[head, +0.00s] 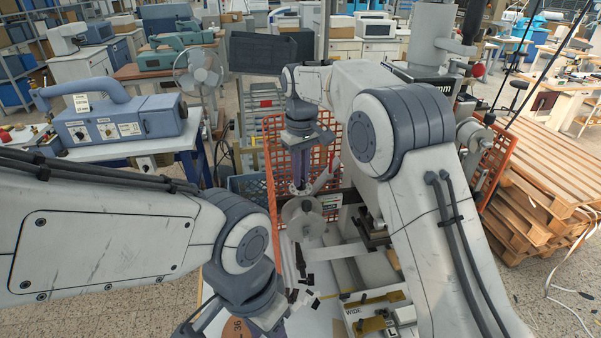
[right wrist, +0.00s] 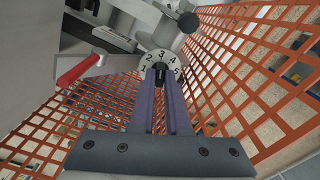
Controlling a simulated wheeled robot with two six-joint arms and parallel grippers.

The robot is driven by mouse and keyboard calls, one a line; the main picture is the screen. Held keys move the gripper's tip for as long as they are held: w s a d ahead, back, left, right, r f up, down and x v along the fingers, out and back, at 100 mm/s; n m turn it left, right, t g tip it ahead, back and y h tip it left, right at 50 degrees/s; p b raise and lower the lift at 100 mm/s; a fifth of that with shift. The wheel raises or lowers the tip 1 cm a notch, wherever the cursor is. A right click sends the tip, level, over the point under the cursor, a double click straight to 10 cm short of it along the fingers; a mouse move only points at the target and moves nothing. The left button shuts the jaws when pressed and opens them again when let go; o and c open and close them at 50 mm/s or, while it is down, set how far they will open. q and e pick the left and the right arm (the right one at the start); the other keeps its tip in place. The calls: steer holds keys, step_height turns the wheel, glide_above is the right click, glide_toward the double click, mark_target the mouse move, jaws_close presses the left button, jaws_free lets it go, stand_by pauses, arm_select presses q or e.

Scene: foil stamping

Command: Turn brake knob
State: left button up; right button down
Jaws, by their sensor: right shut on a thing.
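The brake knob (right wrist: 160,70) is a small dark knob in front of a pale round dial (right wrist: 161,55) numbered 1 to 5 in the right wrist view. My right gripper (right wrist: 161,80) is shut on the knob, with one finger at each side of it. The fingers hide part of the knob, and I cannot tell which number it points to. In the head view my right gripper (head: 300,182) reaches down by a grey metal disc (head: 303,218); the knob cannot be made out there.
Orange mesh guards (right wrist: 255,75) stand close on both sides of the knob. A red-handled lever (right wrist: 80,70) is left of the dial, and a black round knob (right wrist: 188,21) is above it. Wooden pallets (head: 545,190) are stacked at the right.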

stand_by(0.4)
steer(key=c, duration=0.9)
jaws_free()
steer(key=shift+r, duration=0.2)
step_height(320, 180, up, 10)
